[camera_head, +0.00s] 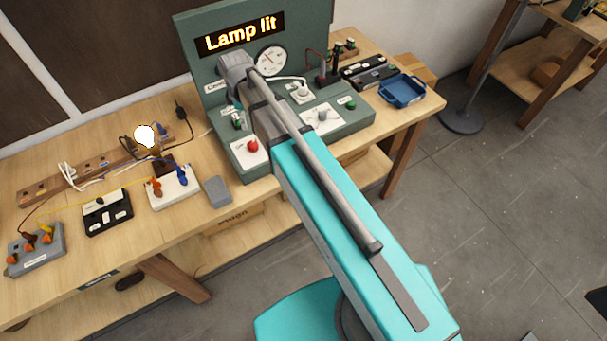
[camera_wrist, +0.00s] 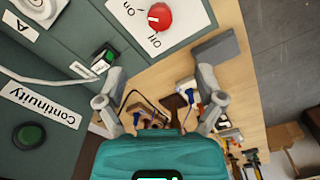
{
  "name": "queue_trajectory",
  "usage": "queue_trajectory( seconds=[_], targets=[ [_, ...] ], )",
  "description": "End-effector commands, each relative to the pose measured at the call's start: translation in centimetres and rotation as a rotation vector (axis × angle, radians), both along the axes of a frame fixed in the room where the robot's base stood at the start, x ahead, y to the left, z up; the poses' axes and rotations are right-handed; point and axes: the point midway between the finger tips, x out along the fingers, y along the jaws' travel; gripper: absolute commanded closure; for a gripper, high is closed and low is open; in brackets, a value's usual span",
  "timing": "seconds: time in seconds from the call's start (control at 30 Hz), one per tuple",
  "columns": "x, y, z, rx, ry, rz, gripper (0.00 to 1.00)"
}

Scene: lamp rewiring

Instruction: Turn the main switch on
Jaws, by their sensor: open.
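The main switch is a red knob (camera_wrist: 160,16) on a white plate marked "on" and "off", at the top of the wrist view. Its white mark lies on the left side of the knob, nearer the "on" word. In the head view the red knob (camera_head: 252,146) sits at the front left of the green panel (camera_head: 356,124). My gripper (camera_wrist: 158,78) is open and empty, its fingers spread apart below the knob in the wrist view, not touching it. In the head view my arm hides most of the gripper.
The panel sign (camera_head: 241,33) reads "Lamp lit" and the bulb (camera_head: 145,137) glows. A grey block (camera_head: 218,191) lies beside the panel. Wired blocks and a black switch box (camera_head: 107,213) stand at left. A blue tray (camera_head: 402,90) is at right.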

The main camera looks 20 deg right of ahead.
Motion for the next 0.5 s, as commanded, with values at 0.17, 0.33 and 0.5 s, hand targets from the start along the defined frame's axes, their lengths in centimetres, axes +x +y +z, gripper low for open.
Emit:
queue_trajectory(
  seconds=[0.17, 0.33, 0.5],
  targets=[
    [0.0, 0.0, 1.2, 0.0, 0.0, 0.0, 0.13],
    [-0.3, -0.4, 0.7, 0.0, 0.0, -0.023, 0.13],
    [-0.9, -1.1, -0.3, 0.0, 0.0, -0.078, 0.13]
  ],
)
